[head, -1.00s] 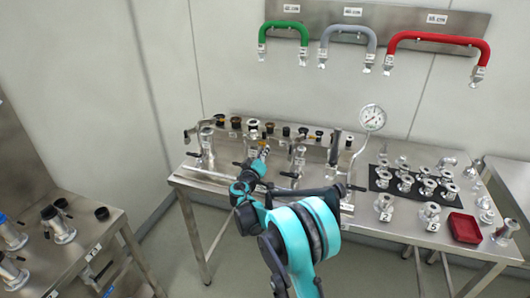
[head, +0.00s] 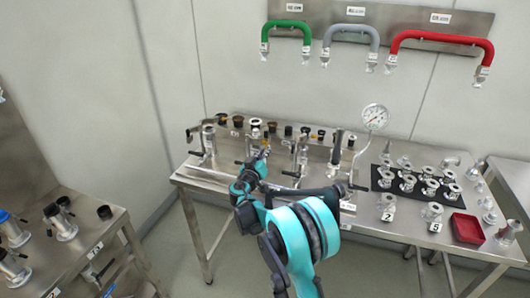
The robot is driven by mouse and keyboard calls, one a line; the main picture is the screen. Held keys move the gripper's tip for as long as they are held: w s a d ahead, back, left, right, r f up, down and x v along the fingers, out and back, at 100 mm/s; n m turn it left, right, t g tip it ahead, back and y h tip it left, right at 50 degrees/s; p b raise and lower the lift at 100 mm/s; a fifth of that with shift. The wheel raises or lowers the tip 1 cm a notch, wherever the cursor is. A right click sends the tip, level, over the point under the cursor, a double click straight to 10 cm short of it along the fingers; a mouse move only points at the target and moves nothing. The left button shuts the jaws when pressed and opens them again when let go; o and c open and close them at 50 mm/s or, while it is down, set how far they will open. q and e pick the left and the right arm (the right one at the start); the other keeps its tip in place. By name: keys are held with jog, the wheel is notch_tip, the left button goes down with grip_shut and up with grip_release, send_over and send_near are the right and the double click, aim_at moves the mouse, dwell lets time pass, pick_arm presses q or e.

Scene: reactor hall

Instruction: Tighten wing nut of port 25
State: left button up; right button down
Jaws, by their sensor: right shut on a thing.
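The vacuum manifold (head: 325,152) with its row of ports runs along the back of the steel bench. My right arm reaches up from the bottom, and my right gripper (head: 262,153) is at the manifold's left-middle section. It is shut on a small part there, at the place of a port's clamp and wing nut. The fingers and wrist hide most of that part, and the port number is too small to read. My left gripper is not in view.
A pressure gauge (head: 375,117) stands up at the manifold's right. A black mat (head: 377,180) with several metal fittings and a red tray (head: 467,228) lie on the right of the bench. Green (head: 286,27), grey (head: 350,33) and red (head: 440,37) hoses hang on the wall.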

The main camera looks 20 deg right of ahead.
jog(key=c, duration=1.7)
grip_release()
jog(key=v, duration=1.2)
